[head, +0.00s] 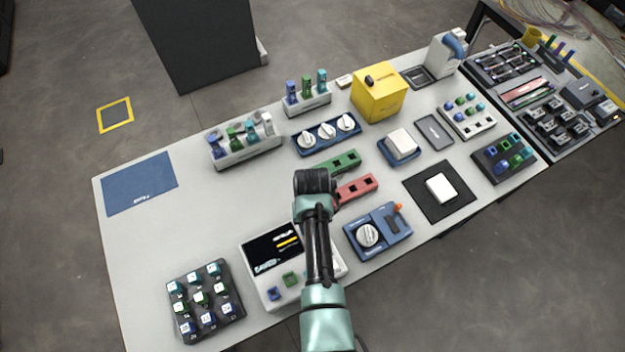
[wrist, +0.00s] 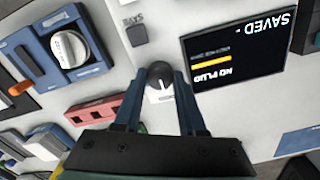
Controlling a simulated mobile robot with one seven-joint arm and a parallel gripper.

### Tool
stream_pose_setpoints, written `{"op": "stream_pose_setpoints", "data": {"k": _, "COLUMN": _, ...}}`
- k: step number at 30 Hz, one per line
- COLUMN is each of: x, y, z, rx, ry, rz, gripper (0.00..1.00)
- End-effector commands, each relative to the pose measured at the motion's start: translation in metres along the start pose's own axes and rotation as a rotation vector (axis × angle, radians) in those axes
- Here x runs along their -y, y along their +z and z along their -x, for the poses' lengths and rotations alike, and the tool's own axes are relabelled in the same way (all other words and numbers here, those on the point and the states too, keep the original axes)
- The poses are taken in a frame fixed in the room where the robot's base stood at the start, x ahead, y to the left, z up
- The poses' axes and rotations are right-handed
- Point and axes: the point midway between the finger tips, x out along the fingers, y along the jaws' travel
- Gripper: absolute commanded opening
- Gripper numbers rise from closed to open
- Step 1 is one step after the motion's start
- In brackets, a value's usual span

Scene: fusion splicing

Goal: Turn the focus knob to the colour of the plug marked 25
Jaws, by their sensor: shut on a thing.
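My gripper (wrist: 160,84) is shut on a small dark knob (wrist: 159,72) with a white pointer, on the white face of a device, seen in the wrist view. The device's dark screen (wrist: 240,60) beside it shows upside-down text reading "SAVED" and "NO PLUG" with a yellow bar. The head view shows the same white device (head: 262,285) near the front edge, partly hidden by my arm, with the knob hidden. A dark tray (head: 232,312) at the front left holds several blue, green and teal plugs with white labelled tops. Their numbers are too small to read.
A blue device with a round white dial (head: 368,235) stands right of the white device. Red (head: 357,188) and green (head: 338,162) strips lie behind. A rack of plugs (head: 246,157) stands farther back. The table's left middle is clear beside a blue mat (head: 138,184).

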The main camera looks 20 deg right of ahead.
Motion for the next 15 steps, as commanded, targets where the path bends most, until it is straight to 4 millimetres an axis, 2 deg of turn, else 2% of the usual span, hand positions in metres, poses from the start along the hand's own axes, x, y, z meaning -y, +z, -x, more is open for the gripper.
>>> {"op": "stream_pose_setpoints", "data": {"k": 1, "x": 0.0003, "y": -0.0017, "z": 0.0012, "rx": -0.005, "ry": -0.001, "rz": 0.0, "gripper": 0.0}}
{"op": "stream_pose_setpoints", "data": {"k": 2, "x": 0.0003, "y": -0.0017, "z": 0.0012, "rx": -0.005, "ry": 0.0, "rz": 0.0, "gripper": 0.42}}
{"op": "stream_pose_setpoints", "data": {"k": 4, "x": 0.0003, "y": -0.0016, "z": 0.0012, "rx": -0.005, "ry": 0.0, "rz": -0.001, "gripper": 0.53}}
{"op": "stream_pose_setpoints", "data": {"k": 15, "x": 0.0001, "y": -0.0011, "z": 0.0042, "rx": -0.003, "ry": 0.0, "rz": -0.001, "gripper": 0.53}}
